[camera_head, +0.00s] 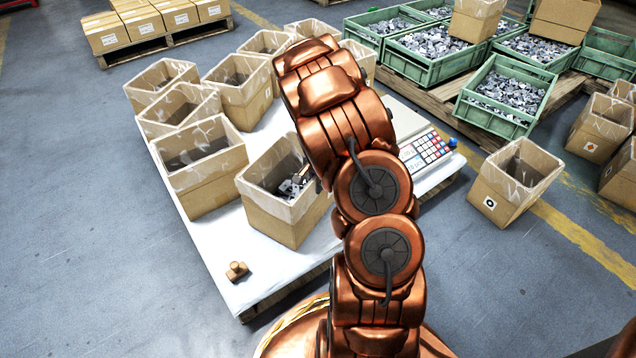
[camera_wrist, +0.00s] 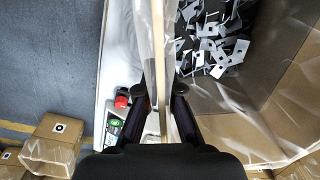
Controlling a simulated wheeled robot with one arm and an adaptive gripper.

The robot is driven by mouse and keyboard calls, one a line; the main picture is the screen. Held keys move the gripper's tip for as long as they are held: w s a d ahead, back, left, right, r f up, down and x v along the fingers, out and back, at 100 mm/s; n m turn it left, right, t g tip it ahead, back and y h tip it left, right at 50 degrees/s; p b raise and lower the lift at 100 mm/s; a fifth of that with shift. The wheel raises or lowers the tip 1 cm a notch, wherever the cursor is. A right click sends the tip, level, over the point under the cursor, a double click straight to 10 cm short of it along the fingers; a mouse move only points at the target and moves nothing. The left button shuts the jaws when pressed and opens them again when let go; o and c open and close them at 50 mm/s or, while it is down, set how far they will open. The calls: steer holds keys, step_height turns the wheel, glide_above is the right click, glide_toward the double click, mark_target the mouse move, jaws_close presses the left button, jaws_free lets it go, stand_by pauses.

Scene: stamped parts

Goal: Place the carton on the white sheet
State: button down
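The white sheet (camera_head: 228,243) covers a low pallet, with several open cartons on it. The nearest carton (camera_head: 290,222), brown with a clear liner and grey metal parts inside, stands upright over the sheet's front part, partly behind my arm. I cannot tell whether its base touches the sheet. In the wrist view my gripper (camera_wrist: 162,98) straddles a lined wall of a carton (camera_wrist: 275,118) holding metal parts. The fingers sit close against both faces of the wall and look shut on it. My arm hides the gripper in the head view.
A scale (camera_head: 425,150) stands on the sheet right of my arm. A small brown object (camera_head: 236,270) lies near the front corner. More cartons (camera_head: 205,165) fill the sheet's left and back. A marked carton (camera_head: 512,182) and green crates (camera_head: 505,95) are to the right. Left floor is clear.

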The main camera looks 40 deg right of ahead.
steer(key=shift+f, duration=0.35)
steer(key=shift+w, duration=0.1)
steer(key=c, duration=1.3)
jaws_free()
steer(key=shift+f, duration=0.15)
